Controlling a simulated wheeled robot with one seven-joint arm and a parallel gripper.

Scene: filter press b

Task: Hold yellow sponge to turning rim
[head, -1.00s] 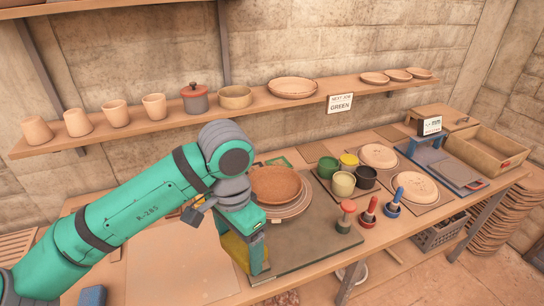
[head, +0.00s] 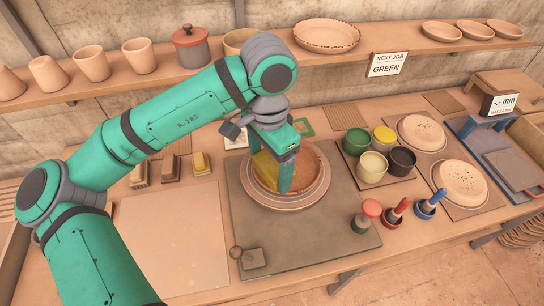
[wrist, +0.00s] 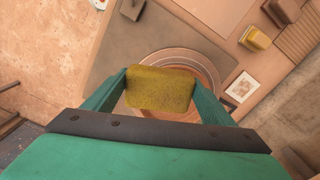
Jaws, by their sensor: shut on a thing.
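My gripper (head: 284,178) is shut on a yellow sponge (head: 266,168). The wrist view shows the sponge (wrist: 160,88) between the two fingers. A terracotta bowl (head: 314,162) sits on a round wheel plate (head: 300,201), which stands on a dark grey board (head: 325,230). The gripper and sponge are over the bowl's left and middle part and hide much of it. In the wrist view, the bowl (wrist: 206,73) shows behind the sponge. I cannot tell whether the sponge touches the rim, nor whether the plate turns.
Several glaze pots (head: 372,165) and colored-handled tools (head: 397,210) stand right of the board. Plates (head: 460,185) lie farther right. A yellow-topped block (head: 201,163) lies behind left. A shelf (head: 300,62) with pottery runs behind. A pale slab (head: 170,235) is clear at left.

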